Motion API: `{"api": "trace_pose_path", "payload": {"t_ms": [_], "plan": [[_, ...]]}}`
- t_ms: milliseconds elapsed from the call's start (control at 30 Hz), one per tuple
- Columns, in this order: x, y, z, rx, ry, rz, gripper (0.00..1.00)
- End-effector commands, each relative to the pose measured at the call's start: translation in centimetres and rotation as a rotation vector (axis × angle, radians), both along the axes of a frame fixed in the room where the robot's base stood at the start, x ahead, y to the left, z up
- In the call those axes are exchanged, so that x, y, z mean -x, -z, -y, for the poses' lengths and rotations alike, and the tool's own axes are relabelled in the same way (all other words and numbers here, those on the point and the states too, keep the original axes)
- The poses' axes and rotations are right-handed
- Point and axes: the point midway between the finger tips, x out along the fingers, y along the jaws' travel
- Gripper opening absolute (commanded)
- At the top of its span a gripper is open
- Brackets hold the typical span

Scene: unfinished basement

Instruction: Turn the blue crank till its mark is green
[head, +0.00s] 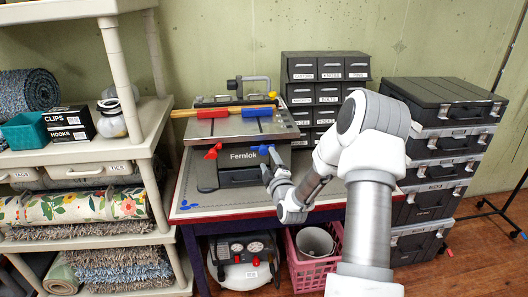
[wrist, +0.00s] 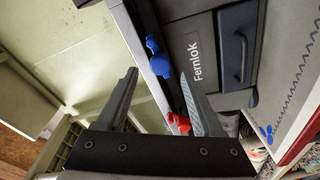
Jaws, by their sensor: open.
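The blue crank (head: 262,149) is on the front of the grey Fernlok machine (head: 207,180), at the right. A red crank (head: 212,151) is on the same front, at the left. My gripper (head: 270,166) is just in front of the blue crank in the head view. In the wrist view my gripper (wrist: 159,74) is open and empty. The blue crank (wrist: 160,65) appears between and beyond the fingertips, and the red crank (wrist: 178,123) shows beside the right finger. I cannot make out any mark or its colour, nor whether a finger touches the blue crank.
The machine stands on a red-edged workbench (head: 290,206). Black drawer boxes (head: 326,68) stand behind it, stacked cases (head: 433,150) at right and a cream shelf (head: 70,155) at left. A compressor (head: 245,262) and pink crate (head: 298,270) sit below.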

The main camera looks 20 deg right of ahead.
Motion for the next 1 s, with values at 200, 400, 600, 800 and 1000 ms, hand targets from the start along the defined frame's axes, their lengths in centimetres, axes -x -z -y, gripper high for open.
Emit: {"api": "trace_pose_path", "payload": {"t_ms": [200, 400, 600, 800, 1000], "plan": [[-3.5, 0.0, 0.6, -0.001, 0.000, 0.001, 0.68], [-5.4, 0.0, 0.9, -0.001, 0.000, 0.000, 0.68], [-6.0, 0.0, 1.0, -0.001, 0.000, 0.000, 0.68], [-5.9, 0.0, 1.0, 0.000, 0.000, 0.000, 0.68], [-5.9, 0.0, 1.0, 0.000, 0.000, 0.000, 0.34]]}}
